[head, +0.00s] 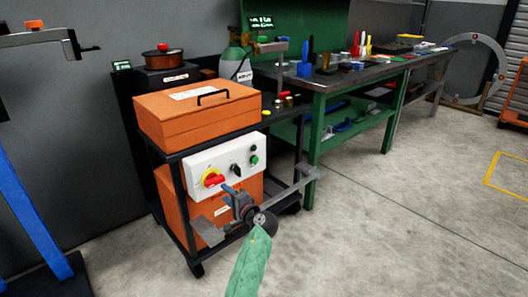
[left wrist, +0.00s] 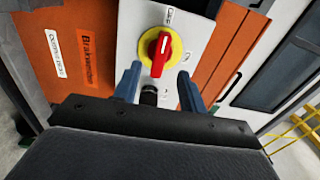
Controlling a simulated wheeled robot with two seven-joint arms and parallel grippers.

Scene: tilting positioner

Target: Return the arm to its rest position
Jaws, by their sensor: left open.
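My left gripper (head: 232,191) is in front of the white control panel (head: 200,161) on the cart. Its blue fingers are apart with nothing between them, as the left wrist view (left wrist: 158,82) also shows. The red rotary switch (head: 214,180) on its yellow disc is just beyond the fingertips. In the left wrist view the red switch handle (left wrist: 160,54) stands nearly upright in the picture, clear of both fingers. A black knob (left wrist: 149,95) shows between the fingers, partly hidden by the gripper body. My right gripper is in neither view.
The black cart carries an orange case (head: 197,112) on top and an orange unit (head: 172,206) below. A black selector (head: 236,170) and a green button (head: 254,160) are on the panel. A green workbench (head: 313,140) stands right. The floor in front is clear.

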